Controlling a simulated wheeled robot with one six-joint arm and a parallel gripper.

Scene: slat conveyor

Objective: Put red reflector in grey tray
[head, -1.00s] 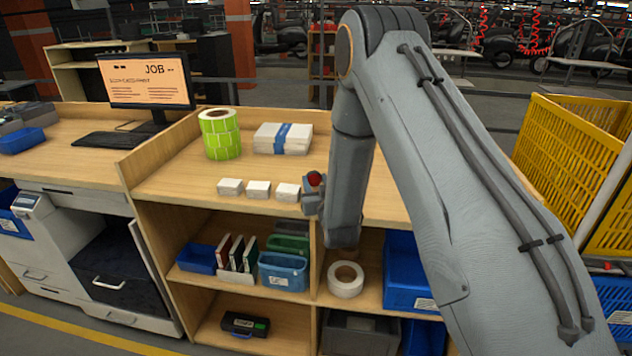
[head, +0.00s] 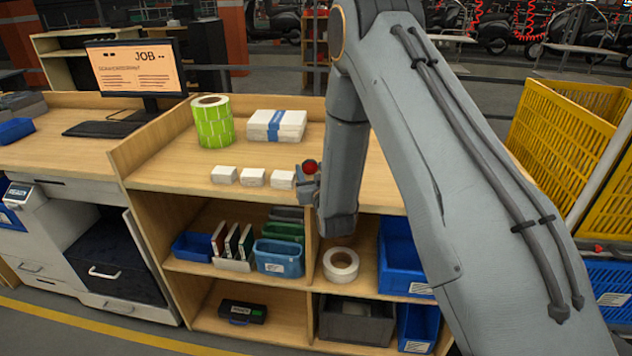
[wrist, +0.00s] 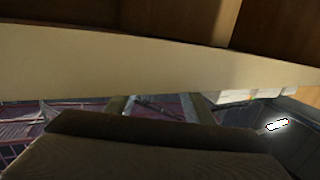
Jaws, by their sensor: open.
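A small round red thing (head: 310,166), which looks like the red reflector, shows at the bench top right beside my gripper. My gripper (head: 307,188) is open, at the front edge of the bench, just right of the small white boxes. I cannot tell whether it touches the red thing. A dark grey bin (head: 345,330) stands on the bottom shelf, below the tape roll; I cannot tell whether it is the grey tray. The wrist view shows no clear reflector or tray.
Several small white boxes (head: 253,178) line the bench (head: 165,172). A green label roll (head: 213,124) and a strapped white stack (head: 276,125) stand behind. Blue bins (head: 280,258) and a tape roll (head: 340,264) fill the shelf. Yellow crates (head: 560,140) stand right.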

